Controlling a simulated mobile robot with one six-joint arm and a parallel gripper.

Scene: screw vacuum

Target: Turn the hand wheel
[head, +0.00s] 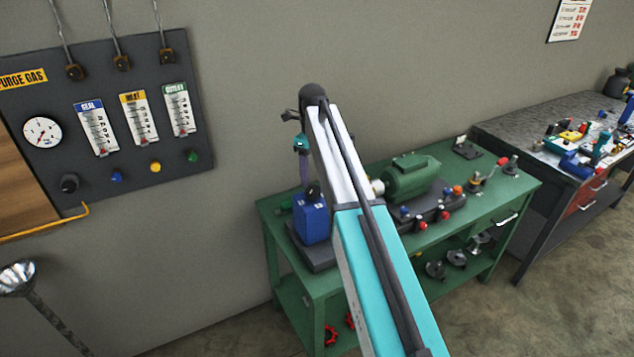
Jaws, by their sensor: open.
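My arm, a white and turquoise link, crosses the middle of the head view from the bottom. Its dark far joint stands above the green bench, and a small turquoise part shows just left of the link. I cannot make out my gripper's fingers; the arm hides that area. Two red hand wheels show low on the bench's lower shelf, one at the front (330,335) and one partly behind the arm (350,321). I cannot tell which hand wheel the task means. A blue housing (310,219) on a dark base stands at the bench's left end, partly behind my arm.
A green motor (411,178) and small coloured knobs stand on the green bench (495,205). A grey workbench (500,131) with tools is at the right. A dark gauge panel (60,100) hangs on the left wall. A lamp (18,277) stands at lower left.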

